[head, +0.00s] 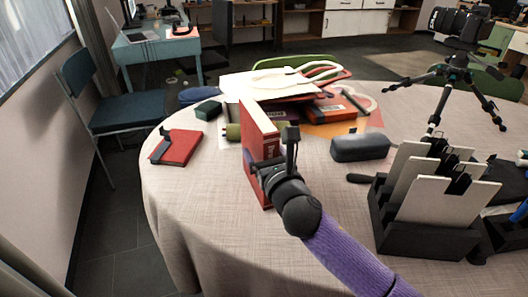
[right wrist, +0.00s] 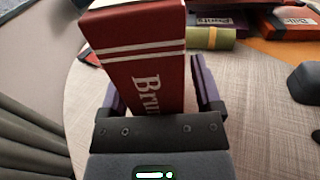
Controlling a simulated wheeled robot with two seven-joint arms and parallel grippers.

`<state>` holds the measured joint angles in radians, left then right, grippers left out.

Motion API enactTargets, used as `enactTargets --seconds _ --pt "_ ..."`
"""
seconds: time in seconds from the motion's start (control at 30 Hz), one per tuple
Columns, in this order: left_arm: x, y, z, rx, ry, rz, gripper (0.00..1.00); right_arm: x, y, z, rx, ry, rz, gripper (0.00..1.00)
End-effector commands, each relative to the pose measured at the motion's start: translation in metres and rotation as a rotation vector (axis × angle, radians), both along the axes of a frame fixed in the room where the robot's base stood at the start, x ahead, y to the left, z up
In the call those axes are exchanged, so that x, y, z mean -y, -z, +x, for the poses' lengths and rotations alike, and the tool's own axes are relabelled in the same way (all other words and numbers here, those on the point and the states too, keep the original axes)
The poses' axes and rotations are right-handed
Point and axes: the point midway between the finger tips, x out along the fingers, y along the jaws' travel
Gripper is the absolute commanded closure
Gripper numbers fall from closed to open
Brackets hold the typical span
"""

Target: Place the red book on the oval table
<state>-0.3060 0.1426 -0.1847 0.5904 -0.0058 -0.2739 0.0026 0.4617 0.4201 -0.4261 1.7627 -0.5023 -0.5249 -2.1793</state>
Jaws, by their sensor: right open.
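A thick red book (head: 257,122) with white stripes stands upright on the oval table (head: 215,215), which has a pale cloth. My right gripper (head: 268,168) reaches it from the front right. In the right wrist view the red book (right wrist: 140,62), lettered "Brun…" on its spine, stands between the two fingers of my right gripper (right wrist: 160,92). The jaws are open, with one finger on each side of the book. The book's lower part is hidden by the gripper. My left gripper is not in view.
A flat red notebook (head: 178,148) lies to the left. Behind the book are a white bag (head: 265,84) and an orange-red book (head: 335,110). A dark grey case (head: 360,147), a black file holder (head: 420,235) and a tripod (head: 455,75) stand to the right. The front left tabletop is clear.

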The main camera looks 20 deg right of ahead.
Motion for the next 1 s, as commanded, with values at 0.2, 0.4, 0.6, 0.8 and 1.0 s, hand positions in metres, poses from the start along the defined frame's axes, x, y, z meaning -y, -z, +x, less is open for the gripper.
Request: enactTargets --seconds 0.2,0.4,0.6,0.8,1.0 --pt "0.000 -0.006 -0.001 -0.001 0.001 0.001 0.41 0.000 -0.005 -0.008 0.000 0.000 0.000 0.18" --pt "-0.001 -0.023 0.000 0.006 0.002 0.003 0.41 0.002 -0.006 -0.056 -0.003 -0.001 0.000 0.18" --pt "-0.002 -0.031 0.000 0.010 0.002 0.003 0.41 0.004 -0.004 -0.102 -0.003 0.000 0.001 0.18" --pt "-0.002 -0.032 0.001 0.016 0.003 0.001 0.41 0.005 -0.003 -0.120 -0.001 0.000 0.000 0.18" --pt "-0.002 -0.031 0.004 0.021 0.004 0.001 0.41 0.005 -0.003 -0.120 0.000 0.000 0.000 0.18"
